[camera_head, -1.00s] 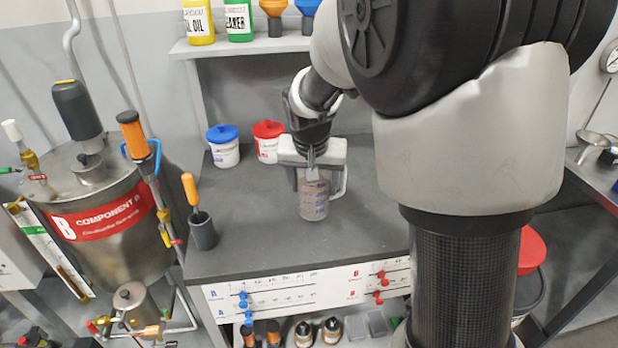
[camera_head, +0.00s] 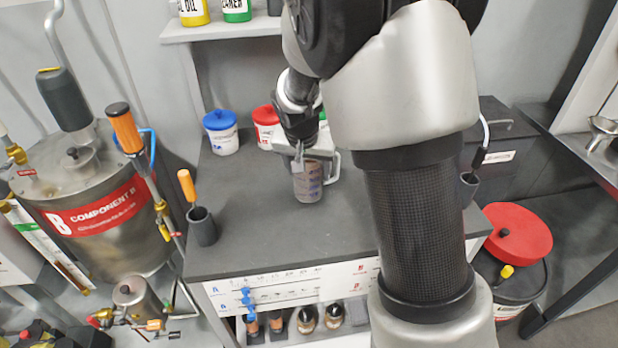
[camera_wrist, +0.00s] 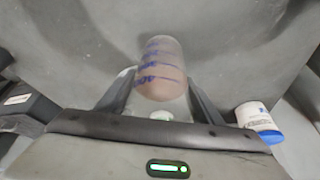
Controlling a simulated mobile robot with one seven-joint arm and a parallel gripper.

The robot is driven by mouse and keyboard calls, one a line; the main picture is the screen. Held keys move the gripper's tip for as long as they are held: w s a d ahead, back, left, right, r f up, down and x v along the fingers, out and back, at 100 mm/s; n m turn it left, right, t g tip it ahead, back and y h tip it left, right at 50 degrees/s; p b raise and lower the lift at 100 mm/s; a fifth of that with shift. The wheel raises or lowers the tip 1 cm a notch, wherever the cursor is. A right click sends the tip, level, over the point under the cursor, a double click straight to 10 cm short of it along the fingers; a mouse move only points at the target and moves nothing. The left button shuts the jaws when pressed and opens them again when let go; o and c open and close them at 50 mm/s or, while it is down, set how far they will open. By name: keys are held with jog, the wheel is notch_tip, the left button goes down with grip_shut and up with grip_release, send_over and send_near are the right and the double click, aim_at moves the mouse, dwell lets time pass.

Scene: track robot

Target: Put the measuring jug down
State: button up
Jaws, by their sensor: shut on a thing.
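The measuring jug (camera_head: 308,184) is a clear cup with dark blue marks and a brownish content. It is upright over the grey worktop (camera_head: 240,240), towards its back; I cannot tell whether its base touches the surface. My gripper (camera_head: 302,158) is shut on the jug from behind and above. In the wrist view, the jug (camera_wrist: 161,70) sits between the two dark fingers of my gripper (camera_wrist: 160,98), with its blue marks showing.
A blue-lidded tub (camera_head: 221,133) and a red-lidded tub (camera_head: 264,128) stand left of the jug. A dark cup with an orange-handled tool (camera_head: 202,228) stands at the worktop's left edge. The worktop in front of the jug is clear. My arm hides its right part.

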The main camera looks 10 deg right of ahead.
jog(key=shift+f, duration=1.25)
jog(key=shift+f, duration=0.15)
jog(key=o, duration=1.5)
